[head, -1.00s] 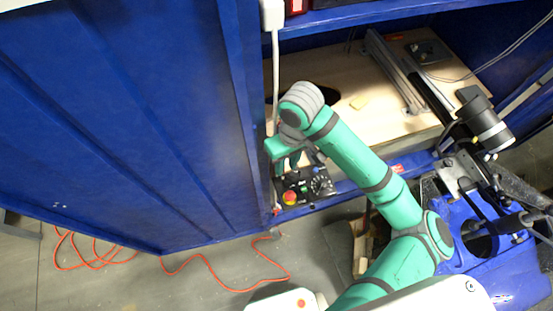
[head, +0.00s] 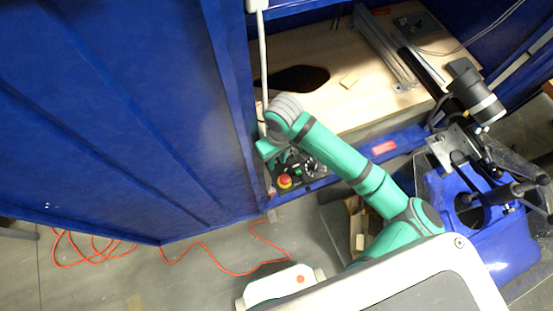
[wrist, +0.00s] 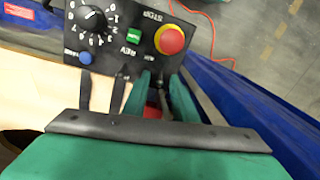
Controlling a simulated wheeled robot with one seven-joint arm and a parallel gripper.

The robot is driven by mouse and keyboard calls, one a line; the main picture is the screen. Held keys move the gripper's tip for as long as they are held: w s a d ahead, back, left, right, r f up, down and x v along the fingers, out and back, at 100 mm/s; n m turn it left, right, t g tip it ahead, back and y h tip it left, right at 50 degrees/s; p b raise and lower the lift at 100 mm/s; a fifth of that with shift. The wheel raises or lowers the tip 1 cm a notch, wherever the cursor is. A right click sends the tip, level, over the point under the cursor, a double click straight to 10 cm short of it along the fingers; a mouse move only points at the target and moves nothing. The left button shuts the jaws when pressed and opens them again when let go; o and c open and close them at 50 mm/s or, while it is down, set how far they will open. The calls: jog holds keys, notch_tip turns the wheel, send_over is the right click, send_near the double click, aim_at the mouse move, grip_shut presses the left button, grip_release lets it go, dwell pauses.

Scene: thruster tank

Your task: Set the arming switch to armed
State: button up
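The black control panel (wrist: 115,55) fills the upper left of the wrist view and also shows in the head view (head: 318,186). It carries a numbered dial (wrist: 94,18), a blue knob (wrist: 85,57), a green rocker (wrist: 133,37) by the label REV, and a red stop button (wrist: 170,39) on yellow. My gripper (wrist: 162,84) is at the panel's near edge, below the stop button in the wrist view. Its two green fingers stand apart with a gap. A small red part (wrist: 152,112) shows between them; I cannot tell what it is. I cannot make out the arming switch or its setting.
A blue cabinet wall (head: 120,110) stands left of the panel, with a white pipe (head: 262,70) along its edge. A wooden worktop (head: 370,90) lies behind. A black motor on a blue stand (head: 475,95) is at right. An orange cable (head: 215,260) lies on the floor.

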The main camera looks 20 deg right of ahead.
jog(key=shift+f, duration=0.25)
jog(key=shift+w, duration=0.15)
grip_shut()
jog(key=shift+s+a+t, duration=0.15)
jog(key=shift+s+t, duration=0.1)
jog(key=shift+t, duration=0.15)
jog(key=shift+s+d+t, duration=0.2)
jog(key=shift+s+t, duration=0.2)
jog(key=shift+t, duration=0.3)
jog(key=shift+s+t, duration=0.3)
jog(key=shift+t, duration=0.6)
